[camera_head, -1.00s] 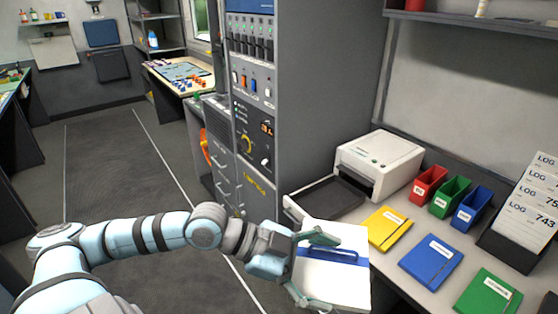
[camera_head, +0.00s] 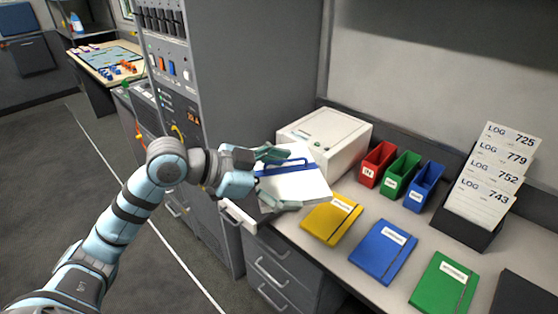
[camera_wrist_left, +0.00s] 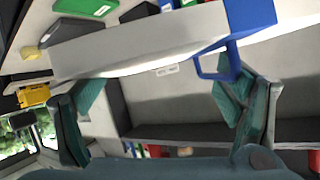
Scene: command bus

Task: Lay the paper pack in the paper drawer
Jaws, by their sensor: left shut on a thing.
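The paper pack (camera_head: 305,187) is a white block with a blue band and a blue handle. My left gripper (camera_head: 284,179) is shut on it, one finger on its far side and one on its near side. The pack is held above the open paper drawer, in front of the white printer (camera_head: 325,138). The drawer's pale front (camera_head: 238,216) shows at the left; the pack and gripper hide most of its dark inside. In the left wrist view the pack (camera_wrist_left: 140,40) and its blue handle show between the fingers. My right gripper is not in view.
Yellow (camera_head: 332,219), blue (camera_head: 383,251) and green (camera_head: 443,284) folders lie on the counter. Red, green and blue bins (camera_head: 400,175) stand behind them, right of the printer. A log card rack (camera_head: 470,225) is further right. The tall grey cabinet (camera_head: 225,90) rises at the left.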

